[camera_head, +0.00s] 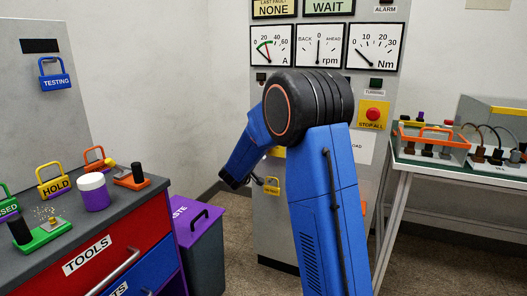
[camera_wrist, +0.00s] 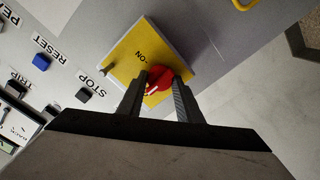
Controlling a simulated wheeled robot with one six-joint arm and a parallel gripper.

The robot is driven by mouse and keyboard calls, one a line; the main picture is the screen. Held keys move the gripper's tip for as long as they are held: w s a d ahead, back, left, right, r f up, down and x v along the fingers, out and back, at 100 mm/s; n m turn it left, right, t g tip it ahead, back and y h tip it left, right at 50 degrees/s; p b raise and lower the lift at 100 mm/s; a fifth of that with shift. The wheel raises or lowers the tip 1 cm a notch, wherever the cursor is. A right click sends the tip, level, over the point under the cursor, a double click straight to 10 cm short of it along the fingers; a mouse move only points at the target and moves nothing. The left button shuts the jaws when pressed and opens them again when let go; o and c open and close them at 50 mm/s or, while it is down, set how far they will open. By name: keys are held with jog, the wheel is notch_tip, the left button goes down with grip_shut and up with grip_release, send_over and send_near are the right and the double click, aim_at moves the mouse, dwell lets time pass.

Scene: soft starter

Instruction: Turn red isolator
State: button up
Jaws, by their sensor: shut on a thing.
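The red isolator (camera_wrist: 158,84) shows in the wrist view as a red knob with a white mark, on a yellow plate (camera_wrist: 130,56) lettered "ON". My gripper (camera_wrist: 161,80) has its two dark fingers on either side of the knob, shut on it. The fingers hide part of the knob and the lower plate. In the head view my blue arm reaches to the grey cabinet (camera_head: 271,215), and my gripper (camera_head: 250,182) is small and dark there. The isolator is mostly hidden behind the arm in that view.
Beside the plate are a blue RESET button (camera_wrist: 41,62) and a black STOP button (camera_wrist: 84,95).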

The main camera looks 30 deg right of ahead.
jog(key=shift+f, duration=0.1)
jog(key=o, duration=1)
jog(key=shift+o, duration=0.2)
jog(key=v, duration=1.7)
jog(key=shift+s+a, duration=0.2)
